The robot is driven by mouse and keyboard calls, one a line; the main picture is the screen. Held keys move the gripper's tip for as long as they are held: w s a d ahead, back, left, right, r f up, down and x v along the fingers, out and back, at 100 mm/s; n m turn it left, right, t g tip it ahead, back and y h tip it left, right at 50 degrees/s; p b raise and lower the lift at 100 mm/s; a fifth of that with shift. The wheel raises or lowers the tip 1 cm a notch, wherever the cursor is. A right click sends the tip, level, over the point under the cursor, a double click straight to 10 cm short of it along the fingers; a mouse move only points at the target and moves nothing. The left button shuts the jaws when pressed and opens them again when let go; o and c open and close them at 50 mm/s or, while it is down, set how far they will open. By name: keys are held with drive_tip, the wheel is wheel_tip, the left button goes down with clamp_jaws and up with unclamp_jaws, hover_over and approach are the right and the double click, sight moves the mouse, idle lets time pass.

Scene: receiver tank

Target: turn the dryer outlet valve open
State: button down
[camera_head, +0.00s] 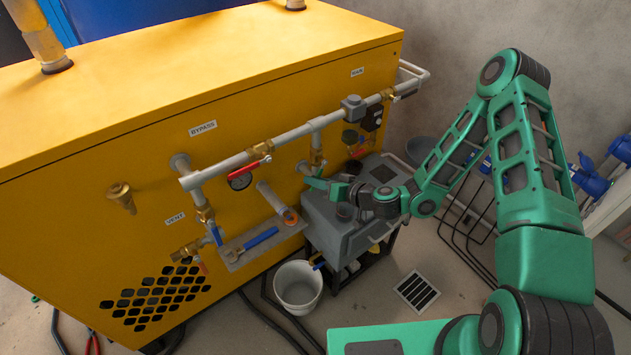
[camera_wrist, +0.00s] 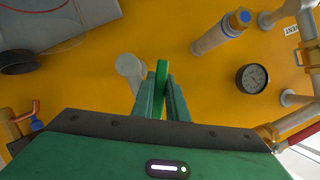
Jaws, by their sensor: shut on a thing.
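My gripper (camera_wrist: 161,98) has its jaws closed around a bright green lever (camera_wrist: 161,78) in front of the yellow panel. In the head view the green lever (camera_head: 315,183) shows just below a brass valve (camera_head: 316,160) on a short pipe that drops from the long grey pipe. No label for the dryer outlet is readable, so I take this green-handled valve as the one named. My gripper comes at it from the right in the head view, and its fingertips are small and partly hidden there. The valve body is not clear in the wrist view.
A red-handled valve (camera_head: 250,166) and a gauge (camera_head: 240,181) are left of my gripper. A blue-handled valve (camera_head: 214,234) hangs further left. A grey box unit (camera_head: 340,225) stands just below my gripper, with a white bucket (camera_head: 298,287) in front. The floor around the drain grate (camera_head: 416,292) is clear.

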drive_tip(key=shift+d+f, duration=0.15)
drive_tip(key=shift+f, duration=0.1)
drive_tip(key=c, duration=1.7)
unclamp_jaws()
drive_tip(key=shift+c, duration=0.2)
drive_tip(key=shift+r, duration=0.1)
drive_tip(key=shift+w+r, duration=0.1)
drive_tip(key=shift+r, duration=0.1)
